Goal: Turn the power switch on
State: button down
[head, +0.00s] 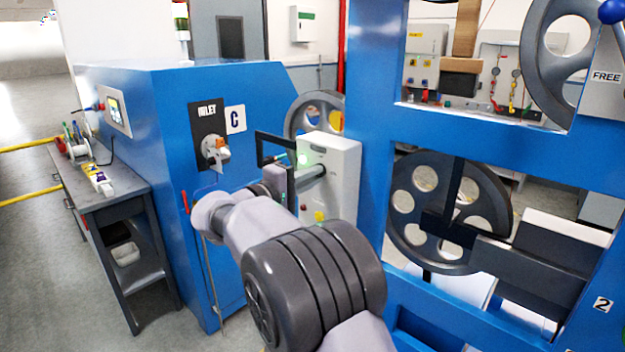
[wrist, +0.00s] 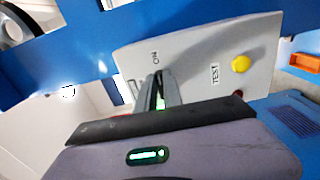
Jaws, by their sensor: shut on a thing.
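The power switch is on a light grey control box (head: 335,165), which stands on the right of the blue cabinet. The box also shows in the wrist view (wrist: 200,65), turned, with the labels ON and TEST and a yellow button (wrist: 241,64). My gripper (head: 318,170) reaches the front of the box. In the wrist view its dark fingers (wrist: 158,78) are shut on the power switch beside the ON label. They hide most of the switch, so its exact position cannot be read. A green glow (head: 303,159) shows at the box, and green also shows between my fingers.
A blue frame (head: 372,130) and large pulleys (head: 450,207) stand to the right. A dark workbench (head: 100,190) with small items is at the left.

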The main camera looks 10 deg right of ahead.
jog(key=c, duration=1.5)
grip_release()
jog(key=shift+a, duration=0.1)
jog(key=p+v, duration=0.4)
jog(key=v, duration=1.3)
jog(key=shift+s, duration=0.15)
